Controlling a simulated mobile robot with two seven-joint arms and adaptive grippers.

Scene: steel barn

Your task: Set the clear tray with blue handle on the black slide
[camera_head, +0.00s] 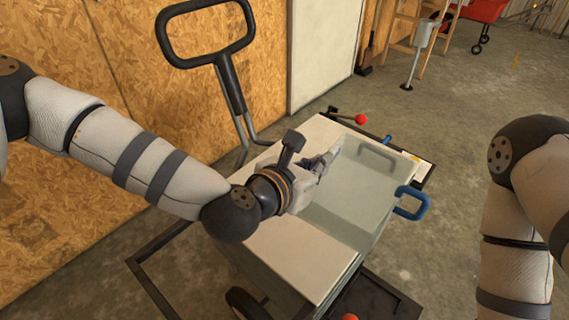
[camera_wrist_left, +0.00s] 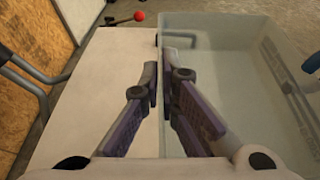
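The clear tray (camera_head: 348,217) lies on the light top of a cart, with a blue handle (camera_head: 410,203) at its right side. The tray also shows in the left wrist view (camera_wrist_left: 222,62). My left gripper (camera_head: 330,158) is at the tray's left wall; in the left wrist view its fingers (camera_wrist_left: 160,78) straddle that wall closely and look shut on it. Dark parts show at the cart's right edge (camera_head: 425,172) and below its front (camera_head: 372,297); I cannot tell which is the black slide. My right gripper is out of view.
A lever with a red knob (camera_head: 361,119) sticks out at the cart's back. A black push handle (camera_head: 205,40) rises at the left, before the chipboard wall (camera_head: 60,70). The cart top (camera_head: 290,255) is bare left of the tray. Concrete floor is free at right.

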